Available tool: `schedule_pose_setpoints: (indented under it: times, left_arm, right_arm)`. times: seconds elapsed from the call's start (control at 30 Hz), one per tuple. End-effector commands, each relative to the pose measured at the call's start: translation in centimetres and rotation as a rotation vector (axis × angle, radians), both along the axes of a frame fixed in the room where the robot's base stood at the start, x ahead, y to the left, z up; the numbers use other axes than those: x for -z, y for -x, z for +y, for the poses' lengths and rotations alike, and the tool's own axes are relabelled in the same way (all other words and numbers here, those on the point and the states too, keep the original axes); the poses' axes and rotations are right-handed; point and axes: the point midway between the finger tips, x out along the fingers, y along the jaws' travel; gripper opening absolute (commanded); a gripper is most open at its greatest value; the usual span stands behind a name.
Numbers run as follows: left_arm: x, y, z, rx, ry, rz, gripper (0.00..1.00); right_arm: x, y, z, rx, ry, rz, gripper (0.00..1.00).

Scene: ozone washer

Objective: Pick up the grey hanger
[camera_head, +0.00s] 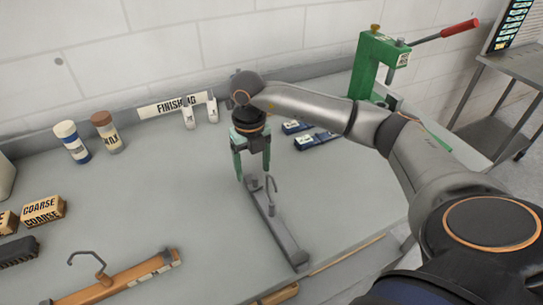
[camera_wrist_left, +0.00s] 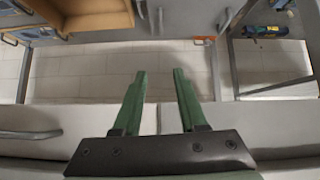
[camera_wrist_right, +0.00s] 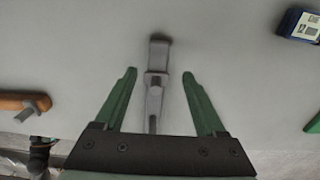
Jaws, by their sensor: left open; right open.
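The grey hanger (camera_head: 279,232) lies on the grey workbench, its bar running from below my right gripper toward the front edge, with its hook rising near the middle. My right gripper (camera_head: 252,177) is open and points down above the hanger's far part. In the right wrist view the grey hanger (camera_wrist_right: 155,85) shows between the two green fingers of the right gripper (camera_wrist_right: 157,75); I cannot tell how far below them it is. My left gripper (camera_wrist_left: 157,73) is open and empty in the left wrist view, with floor and bench fronts beyond it. It is not seen in the head view.
A wooden hanger (camera_head: 120,277) lies at the front left. Blue packets (camera_head: 316,138) lie right of my gripper. A green press (camera_head: 376,65) stands at the back right.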

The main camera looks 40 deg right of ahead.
Motion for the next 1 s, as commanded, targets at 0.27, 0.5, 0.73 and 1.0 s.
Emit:
schedule_pose_setpoints:
  times: [0.27, 0.5, 0.73, 1.0]
  left_arm:
    - [-1.1, 0.0, 0.0, 0.0, 0.0, 0.0, 0.42]
    - [-1.1, 0.0, 0.0, 0.0, 0.0, 0.0, 0.42]
    - [-1.1, 0.0, 0.0, 0.001, -0.001, 0.0, 0.42]
    - [-1.1, -0.1, 0.0, 0.0, -0.001, -0.001, 0.42]
  right_arm:
    - [4.0, 0.4, 0.4, 0.0, -0.002, 0.004, 0.72]
    - [4.7, 0.3, 0.4, -0.001, -0.002, 0.001, 0.72]
    - [4.7, 0.3, 0.4, -0.001, -0.002, 0.001, 0.57]
    - [4.7, 0.3, 0.4, -0.001, -0.002, 0.001, 0.26]
